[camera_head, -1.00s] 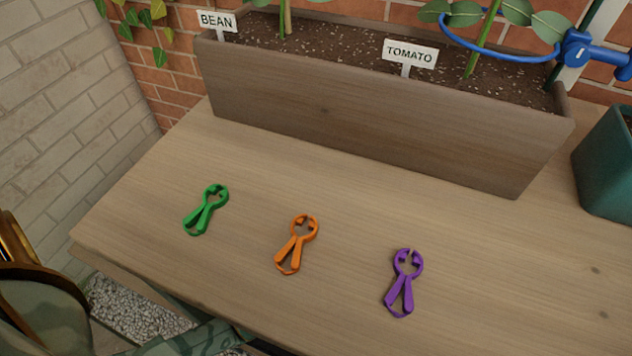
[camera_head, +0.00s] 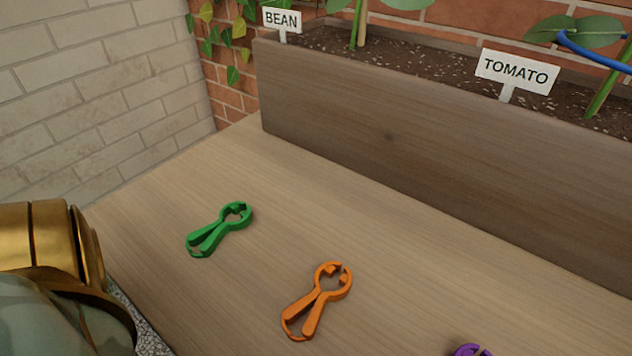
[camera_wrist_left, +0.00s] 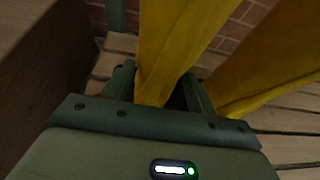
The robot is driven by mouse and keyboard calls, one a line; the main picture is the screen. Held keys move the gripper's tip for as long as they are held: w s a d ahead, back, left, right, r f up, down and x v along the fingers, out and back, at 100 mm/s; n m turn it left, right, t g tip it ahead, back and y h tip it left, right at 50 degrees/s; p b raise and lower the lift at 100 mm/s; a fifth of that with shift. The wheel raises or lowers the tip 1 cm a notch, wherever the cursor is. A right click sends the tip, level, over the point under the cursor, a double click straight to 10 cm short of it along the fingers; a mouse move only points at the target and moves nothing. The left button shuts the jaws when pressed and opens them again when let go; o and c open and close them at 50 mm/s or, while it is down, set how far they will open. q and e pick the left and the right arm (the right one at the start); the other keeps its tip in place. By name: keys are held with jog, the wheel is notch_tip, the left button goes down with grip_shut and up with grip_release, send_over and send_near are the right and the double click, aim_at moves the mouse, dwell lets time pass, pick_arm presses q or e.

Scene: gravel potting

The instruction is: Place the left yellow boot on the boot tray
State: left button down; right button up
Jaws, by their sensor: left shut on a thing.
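In the left wrist view my left gripper (camera_wrist_left: 162,92) is shut on a yellow boot (camera_wrist_left: 178,40), whose upper part runs up out of the picture between the fingers. A second yellow boot (camera_wrist_left: 268,55) stands close beside it on the right. Both boots are cut off by the top edge, so their full shape is hidden. The boots and the gripper do not show in the head view. The boot tray is not seen in either view. My right gripper is not in view.
A wooden table (camera_head: 170,300) carries a green clip (camera_head: 220,230), an orange clip (camera_head: 318,300) and a purple clip (camera_head: 470,351). A wooden planter (camera_head: 400,160) stands behind them. In the wrist view, a dark wooden panel (camera_wrist_left: 42,75) is at left and wooden boards (camera_wrist_left: 290,122) lie below.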

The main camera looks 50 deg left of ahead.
pick_arm(q)
jog(key=shift+f, duration=0.15)
jog(key=shift+w, duration=0.1)
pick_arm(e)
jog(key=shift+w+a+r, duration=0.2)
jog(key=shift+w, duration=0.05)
pick_arm(q)
jog(key=shift+c, duration=2.3)
grip_release()
jog(key=p+v, duration=0.4)
jog(key=v, duration=0.8)
jog(key=shift+p, duration=0.35)
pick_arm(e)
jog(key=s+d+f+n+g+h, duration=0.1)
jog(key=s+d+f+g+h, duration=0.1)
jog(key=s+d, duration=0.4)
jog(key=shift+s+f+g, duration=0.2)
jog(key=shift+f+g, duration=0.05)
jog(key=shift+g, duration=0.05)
